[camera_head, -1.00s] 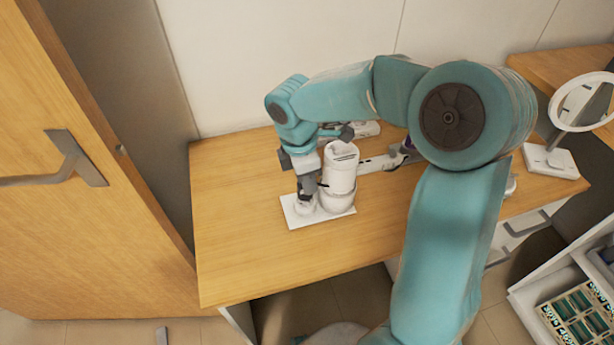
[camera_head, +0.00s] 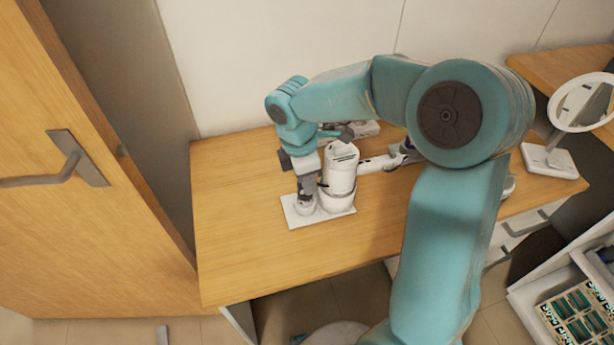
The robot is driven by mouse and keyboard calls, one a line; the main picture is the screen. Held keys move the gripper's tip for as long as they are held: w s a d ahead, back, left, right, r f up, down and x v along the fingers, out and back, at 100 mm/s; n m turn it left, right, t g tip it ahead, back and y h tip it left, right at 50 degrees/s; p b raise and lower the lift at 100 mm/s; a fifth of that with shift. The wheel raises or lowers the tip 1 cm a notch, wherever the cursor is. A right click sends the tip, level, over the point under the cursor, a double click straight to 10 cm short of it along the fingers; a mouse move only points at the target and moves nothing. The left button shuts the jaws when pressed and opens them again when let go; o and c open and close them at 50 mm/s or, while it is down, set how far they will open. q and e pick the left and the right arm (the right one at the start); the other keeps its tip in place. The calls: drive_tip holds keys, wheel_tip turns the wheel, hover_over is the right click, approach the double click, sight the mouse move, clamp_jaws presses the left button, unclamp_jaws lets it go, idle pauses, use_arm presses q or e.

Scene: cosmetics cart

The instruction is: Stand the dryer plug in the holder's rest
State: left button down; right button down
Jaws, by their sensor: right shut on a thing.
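The holder (camera_head: 341,182) is a white upright cylinder on a flat white base plate (camera_head: 318,218), standing on the wooden table. A small round white rest (camera_head: 304,208) sits on the plate's left part. My right gripper (camera_head: 307,192) points down over this rest, left of the cylinder. It is shut on the dryer plug, a small dark piece mostly hidden by the fingers. The plug's lower end is at the rest; I cannot tell whether it is seated. A white dryer body (camera_head: 375,164) shows behind and right of the cylinder, partly hidden. My left gripper is not in view.
The wooden table (camera_head: 250,255) is clear at the front and left. A wooden door with a metal handle (camera_head: 78,160) stands at the left. A round mirror (camera_head: 583,103) on a white base stands at the right. A white drawer unit with small goods (camera_head: 575,312) is at lower right.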

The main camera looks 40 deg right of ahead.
drive_tip(key=shift+f+b, duration=0.85)
drive_tip(key=shift+f, duration=0.45)
drive_tip(key=c, duration=0.8)
unclamp_jaws()
drive_tip(key=r+p, duration=0.1)
drive_tip(key=r, duration=0.4)
drive_tip(key=a+r+p, duration=0.1)
drive_tip(key=r, duration=0.5)
drive_tip(key=w+r+p, duration=0.1)
drive_tip(key=r, duration=0.4)
drive_tip(key=shift+a+r, duration=0.15)
drive_tip(key=shift+a, duration=0.2)
